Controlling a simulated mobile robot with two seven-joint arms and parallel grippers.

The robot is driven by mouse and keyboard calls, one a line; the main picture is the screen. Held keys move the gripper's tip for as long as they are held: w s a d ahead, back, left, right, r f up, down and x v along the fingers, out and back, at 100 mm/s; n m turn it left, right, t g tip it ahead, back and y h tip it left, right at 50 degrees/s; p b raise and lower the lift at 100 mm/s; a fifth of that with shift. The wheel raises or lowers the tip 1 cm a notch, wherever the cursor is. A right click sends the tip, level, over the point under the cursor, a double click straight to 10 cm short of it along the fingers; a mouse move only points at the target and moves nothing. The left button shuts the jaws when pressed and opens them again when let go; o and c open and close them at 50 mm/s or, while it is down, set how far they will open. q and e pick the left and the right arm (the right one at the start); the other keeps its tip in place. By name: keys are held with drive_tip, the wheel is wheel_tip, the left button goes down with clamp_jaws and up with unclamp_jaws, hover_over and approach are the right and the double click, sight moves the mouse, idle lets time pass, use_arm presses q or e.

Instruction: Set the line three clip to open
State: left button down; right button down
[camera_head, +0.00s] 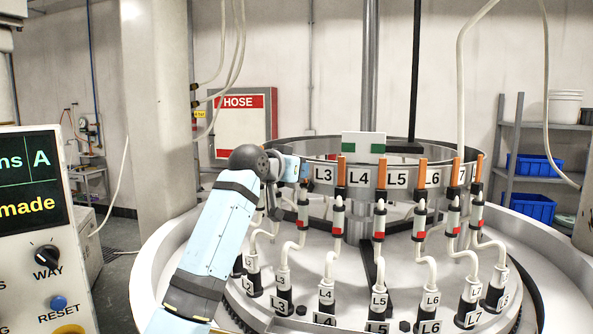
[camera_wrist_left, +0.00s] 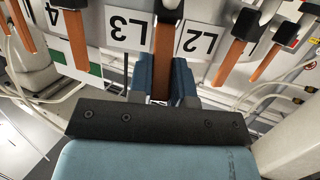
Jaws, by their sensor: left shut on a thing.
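The line three clip (camera_head: 303,208) stands on the ring just left of the L3 label (camera_head: 323,174), above a hose from a base marked L3 (camera_head: 283,281). My left gripper (camera_head: 303,170) reaches it from the left at the ring's rim. In the left wrist view, upside down, the gripper's blue fingers (camera_wrist_left: 162,85) are shut on the clip's orange lever (camera_wrist_left: 163,48), between the L3 and L2 labels. The fingers hide much of the lever, and I cannot tell its set position. My right gripper is not in view.
Neighbouring clips with upright orange levers (camera_head: 341,172) stand close along the ring to the right. A round white basin (camera_head: 155,270) surrounds the machine. A control panel (camera_head: 45,230) is at the left. Shelves with blue bins (camera_head: 532,208) stand behind at the right.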

use_arm(q)
drive_tip(key=c, duration=1)
unclamp_jaws()
drive_tip(key=shift+c, duration=0.2)
drive_tip(key=shift+s, duration=0.1)
drive_tip(key=shift+s+a, duration=0.2)
drive_tip(key=shift+s, duration=0.05)
drive_tip(key=b+v, duration=0.4)
drive_tip(key=v, duration=0.9)
drive_tip(key=shift+d+r, duration=0.1)
